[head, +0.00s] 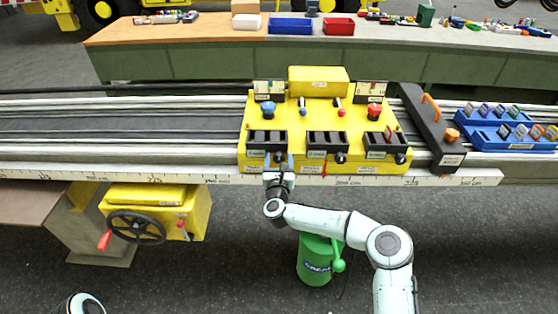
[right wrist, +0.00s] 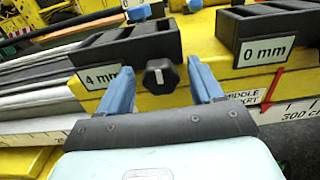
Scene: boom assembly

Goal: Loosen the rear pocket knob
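The yellow carriage (head: 315,107) carries three black pockets in a row, each with a white label and a knob on its front face. My right gripper (head: 279,164) is at the front of the leftmost pocket (head: 267,139), whose knob it hides in the head view. In the right wrist view, that black lobed knob (right wrist: 160,76) sits by a "4 mm" label (right wrist: 100,77). The blue fingers of my right gripper (right wrist: 160,85) stand open on either side of the knob, with gaps visible. I cannot read "rear" on this pocket. My left gripper is out of view.
The middle pocket knob (head: 340,158) and right pocket knob (head: 401,159) are to the right. A ruler rail (head: 230,179) runs below the carriage. A black bar with an orange handle (head: 431,107) and a blue tray (head: 487,139) lie right. A green canister (head: 314,270) stands below.

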